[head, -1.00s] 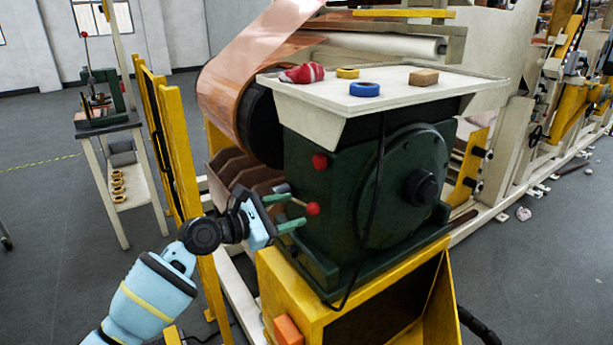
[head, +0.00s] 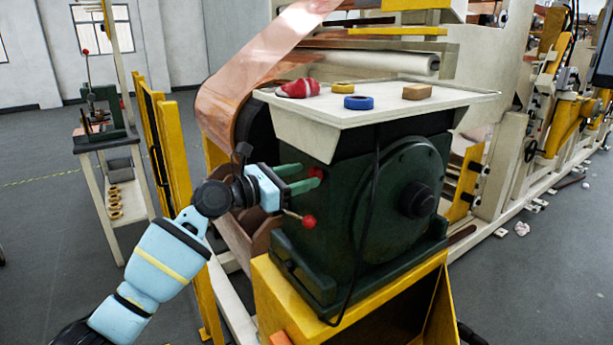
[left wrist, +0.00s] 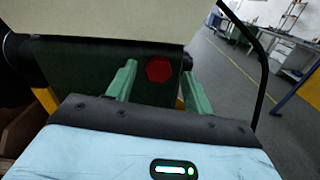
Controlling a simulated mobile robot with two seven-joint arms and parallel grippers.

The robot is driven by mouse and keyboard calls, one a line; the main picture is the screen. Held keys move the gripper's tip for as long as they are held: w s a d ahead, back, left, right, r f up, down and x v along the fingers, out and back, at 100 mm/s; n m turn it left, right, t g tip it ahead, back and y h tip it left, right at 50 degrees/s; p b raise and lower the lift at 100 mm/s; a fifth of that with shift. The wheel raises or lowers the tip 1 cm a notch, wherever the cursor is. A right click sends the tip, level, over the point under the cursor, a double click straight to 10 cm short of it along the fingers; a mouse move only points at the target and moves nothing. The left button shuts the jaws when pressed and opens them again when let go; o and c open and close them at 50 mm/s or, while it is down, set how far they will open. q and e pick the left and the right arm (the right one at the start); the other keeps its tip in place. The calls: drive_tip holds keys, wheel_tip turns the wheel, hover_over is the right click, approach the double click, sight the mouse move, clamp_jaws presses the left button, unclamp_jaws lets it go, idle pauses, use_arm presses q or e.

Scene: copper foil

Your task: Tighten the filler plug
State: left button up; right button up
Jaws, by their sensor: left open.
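The filler plug (head: 316,172) is a red cap on the upper left side of the dark green gearbox (head: 336,212). In the left wrist view the plug (left wrist: 158,68) shows as a red hexagon on the green face. My left gripper (head: 309,175) is open, with its two green fingers pointing at that face. In the left wrist view its fingers (left wrist: 157,77) stand to either side of the plug, with gaps visible. The fingers partly cover the plug in the head view. I cannot tell how far the tips reach along it. My right gripper is not in view.
A lever with a red knob (head: 309,221) sticks out just below the fingers. A cream tray (head: 450,98) overhangs the gearbox, holding a red cloth (head: 298,88), a blue tape roll (head: 358,102), a yellow one (head: 342,86) and a tan block (head: 417,91). A yellow post (head: 177,150) stands left.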

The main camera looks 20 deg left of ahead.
use_arm(q)
drive_tip(key=shift+x, duration=1.05)
drive_tip(key=shift+s, duration=0.1)
drive_tip(key=c, duration=1)
